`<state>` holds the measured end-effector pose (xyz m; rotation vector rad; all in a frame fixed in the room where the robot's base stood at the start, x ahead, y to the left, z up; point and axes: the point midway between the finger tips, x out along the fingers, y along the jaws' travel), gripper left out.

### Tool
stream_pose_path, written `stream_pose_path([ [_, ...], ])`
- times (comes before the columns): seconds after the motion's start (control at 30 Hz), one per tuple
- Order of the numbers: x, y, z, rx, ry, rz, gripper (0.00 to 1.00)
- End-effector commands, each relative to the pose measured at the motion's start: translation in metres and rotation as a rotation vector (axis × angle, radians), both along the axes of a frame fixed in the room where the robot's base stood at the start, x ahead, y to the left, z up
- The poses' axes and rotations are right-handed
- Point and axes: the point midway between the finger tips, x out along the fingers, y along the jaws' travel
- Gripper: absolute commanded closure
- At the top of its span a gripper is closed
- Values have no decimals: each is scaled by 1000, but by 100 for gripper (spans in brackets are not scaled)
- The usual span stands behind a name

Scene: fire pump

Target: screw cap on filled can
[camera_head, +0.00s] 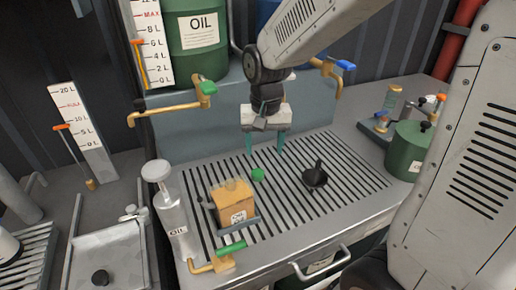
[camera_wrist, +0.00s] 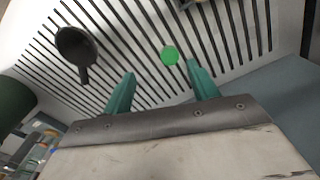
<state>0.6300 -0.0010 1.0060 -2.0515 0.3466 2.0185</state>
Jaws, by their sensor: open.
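The yellow-orange can (camera_head: 232,205) stands on the slatted grate, with a label on its front and its top opening facing up. A small green cap (camera_head: 258,174) lies on the grate just behind and right of the can. My gripper (camera_head: 266,145) is above the grate, behind the cap, with its fingers pointing down. In the wrist view, its teal fingers (camera_wrist: 158,88) are spread apart and empty, and the cap (camera_wrist: 169,55) shows just beyond the tips, nearer the right finger. The can is at most a sliver at the wrist view's top edge.
A black funnel (camera_head: 316,177) lies on the grate right of the cap. A grey oil pump bottle (camera_head: 172,213) stands left of the can. A brass tap with green handle (camera_head: 222,257) is in front. A green canister (camera_head: 407,150) stands at right. Brass spouts (camera_head: 175,107) jut out behind.

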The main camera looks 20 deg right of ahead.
Motion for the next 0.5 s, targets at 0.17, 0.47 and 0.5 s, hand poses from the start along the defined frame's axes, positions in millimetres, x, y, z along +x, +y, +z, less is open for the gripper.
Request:
stream_pose_path([
  [0.17, 24, 4, -27, 0, 15, -46, 41],
  [0.47, 31, 4, -55, 0, 21, -65, 41],
  [0.5, 30, 4, -61, 0, 21, -65, 41],
])
